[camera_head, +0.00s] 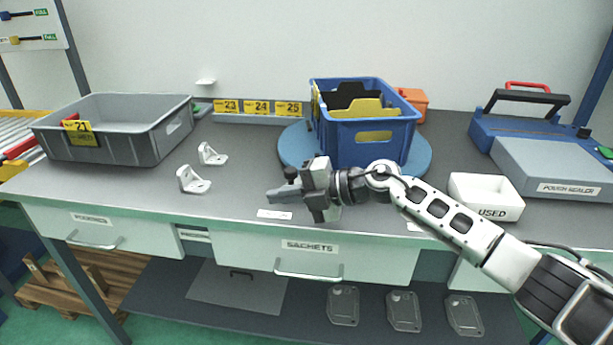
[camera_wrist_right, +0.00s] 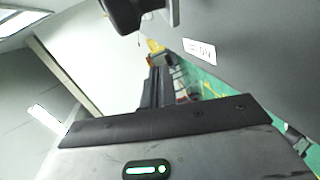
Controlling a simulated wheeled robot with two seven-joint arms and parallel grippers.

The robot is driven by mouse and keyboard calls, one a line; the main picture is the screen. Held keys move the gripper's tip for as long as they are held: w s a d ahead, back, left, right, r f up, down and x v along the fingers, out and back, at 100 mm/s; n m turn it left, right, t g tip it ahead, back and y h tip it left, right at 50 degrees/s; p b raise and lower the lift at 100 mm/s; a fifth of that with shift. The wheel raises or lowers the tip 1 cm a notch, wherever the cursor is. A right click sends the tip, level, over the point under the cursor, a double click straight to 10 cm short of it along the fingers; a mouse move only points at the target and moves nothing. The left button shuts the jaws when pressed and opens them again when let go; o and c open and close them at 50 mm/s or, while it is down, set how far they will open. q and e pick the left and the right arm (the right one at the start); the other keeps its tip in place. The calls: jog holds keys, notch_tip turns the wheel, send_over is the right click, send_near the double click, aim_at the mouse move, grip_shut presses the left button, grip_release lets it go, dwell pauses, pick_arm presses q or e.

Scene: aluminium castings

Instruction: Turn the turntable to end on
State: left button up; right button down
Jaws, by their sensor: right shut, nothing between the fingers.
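The turntable is a round blue disc (camera_head: 292,150) on the grey bench, with a blue crate (camera_head: 367,140) standing on it. The crate holds a black piece (camera_head: 345,95) and a yellow divider (camera_head: 355,109). My right gripper (camera_head: 270,196) is shut and empty, in front of the disc and to its left, over the bench near the front edge. Its fingers point left and look apart from the disc. The right wrist view shows the dark fingers (camera_wrist_right: 155,88) together. My left gripper is not in view. The crate and my right arm hide part of the disc.
A grey bin (camera_head: 115,140) stands at left, with two white brackets (camera_head: 193,180) beside it. A white tray marked USED (camera_head: 486,195) and a blue pouch sealer (camera_head: 540,160) are at right. Labels 23 to 25 mark a rail (camera_head: 258,118) behind.

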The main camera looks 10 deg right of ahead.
jog(key=s+d+r+m+t+h, duration=0.1)
jog(key=s+d+m+t, duration=0.1)
jog(key=s+d+t, duration=0.35)
jog(key=s+d+r+m+t+h, duration=0.1)
jog(key=s+d+m+t, duration=0.15)
jog(key=d, duration=0.65)
pick_arm(q)
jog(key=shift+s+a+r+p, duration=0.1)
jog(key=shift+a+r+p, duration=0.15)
jog(key=shift+p, duration=0.85)
pick_arm(e)
send_near(295, 175)
jog(key=x, duration=0.6)
jog(key=shift+w+a, duration=0.2)
jog(key=shift+w, duration=0.15)
